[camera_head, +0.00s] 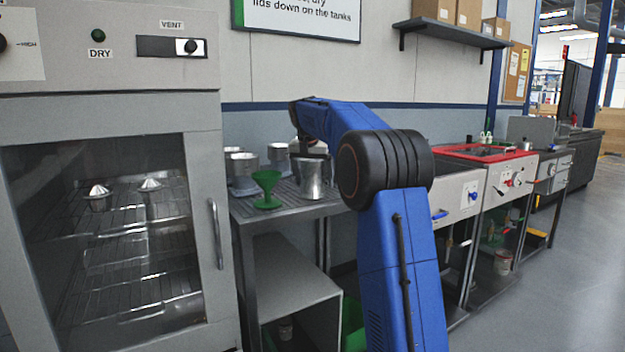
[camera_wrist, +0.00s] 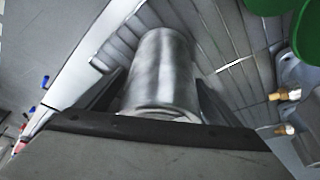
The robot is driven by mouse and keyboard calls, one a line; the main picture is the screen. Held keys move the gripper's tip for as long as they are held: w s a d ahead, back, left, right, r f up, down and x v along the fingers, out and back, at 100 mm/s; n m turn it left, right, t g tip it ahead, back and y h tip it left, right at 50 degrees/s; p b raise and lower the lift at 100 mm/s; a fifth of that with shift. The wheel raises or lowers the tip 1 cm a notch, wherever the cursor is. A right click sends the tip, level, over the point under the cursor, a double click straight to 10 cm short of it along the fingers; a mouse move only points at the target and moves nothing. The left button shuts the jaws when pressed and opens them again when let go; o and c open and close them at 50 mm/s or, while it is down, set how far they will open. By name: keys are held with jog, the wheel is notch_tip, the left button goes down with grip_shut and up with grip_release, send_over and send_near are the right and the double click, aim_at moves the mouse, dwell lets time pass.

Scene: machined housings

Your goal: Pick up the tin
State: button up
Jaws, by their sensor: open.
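The tin is a plain silvery metal cylinder (camera_head: 313,180) standing upright on the slatted top of the grey metal stand, in the middle of the head view. In the wrist view the tin (camera_wrist: 161,75) fills the centre, its near end toward my gripper. My gripper (camera_wrist: 160,100) is open, with one dark finger on each side of the tin. I cannot tell whether either finger touches it. In the head view my arm reaches over the stand from the right, and my gripper is mostly hidden behind the arm and the tin.
A grey oven (camera_head: 212,290) with a glass door is at the left. Machines with a red-rimmed tank (camera_head: 478,152) line the right.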

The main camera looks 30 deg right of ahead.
jog(key=shift+r, duration=0.1)
jog(key=c, duration=1.7)
